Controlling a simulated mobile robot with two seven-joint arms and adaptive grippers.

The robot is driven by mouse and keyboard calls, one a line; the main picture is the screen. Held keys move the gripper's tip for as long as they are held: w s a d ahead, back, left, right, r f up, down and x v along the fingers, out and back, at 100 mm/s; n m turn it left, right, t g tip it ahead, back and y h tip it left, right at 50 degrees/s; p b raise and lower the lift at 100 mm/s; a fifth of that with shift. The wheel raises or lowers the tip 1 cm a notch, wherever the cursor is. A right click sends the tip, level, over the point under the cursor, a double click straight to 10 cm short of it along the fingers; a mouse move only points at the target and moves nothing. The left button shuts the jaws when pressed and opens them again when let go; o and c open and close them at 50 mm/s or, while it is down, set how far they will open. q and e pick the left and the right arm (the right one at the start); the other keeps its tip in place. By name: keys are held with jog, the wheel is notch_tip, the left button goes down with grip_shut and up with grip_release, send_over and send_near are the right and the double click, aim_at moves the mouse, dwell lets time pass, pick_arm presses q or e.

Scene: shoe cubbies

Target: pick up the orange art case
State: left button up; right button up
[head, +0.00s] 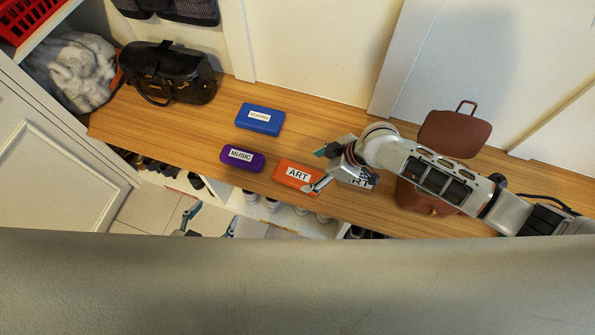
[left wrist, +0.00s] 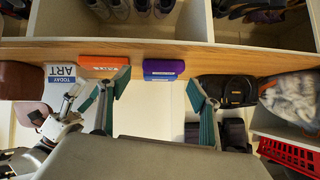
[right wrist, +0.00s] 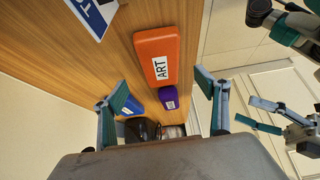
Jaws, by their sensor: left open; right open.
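The orange art case (head: 285,170) lies on the wooden bench top, its white ART label facing up. It also shows in the left wrist view (left wrist: 103,61) and in the right wrist view (right wrist: 155,45). My right gripper (head: 317,170) is open and overlaps the case's right end in the head view. In the right wrist view its fingers (right wrist: 162,88) are spread with nothing between them, and the case lies beyond them. My left gripper (head: 211,219) is open and empty, low in front of the bench. Its fingers (left wrist: 158,90) are spread in the left wrist view.
A purple MUSIC case (head: 242,158) lies left of the orange case, with a blue case (head: 260,119) behind. A TODAY ART sign (head: 362,179) stands right of it, partly hidden by my right arm. A brown bag (head: 455,133) and a black bag (head: 168,75) are on the bench.

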aim_at(300, 175)
jog(key=b+x, duration=0.2)
jog(key=x, duration=0.5)
jog(key=shift+s, duration=0.2)
jog(key=shift+w+f+b, duration=0.1)
jog(key=shift+f+b, duration=0.05)
jog(key=shift+b, duration=0.15)
jog(key=shift+w, duration=0.1)
jog(key=c, duration=1.4)
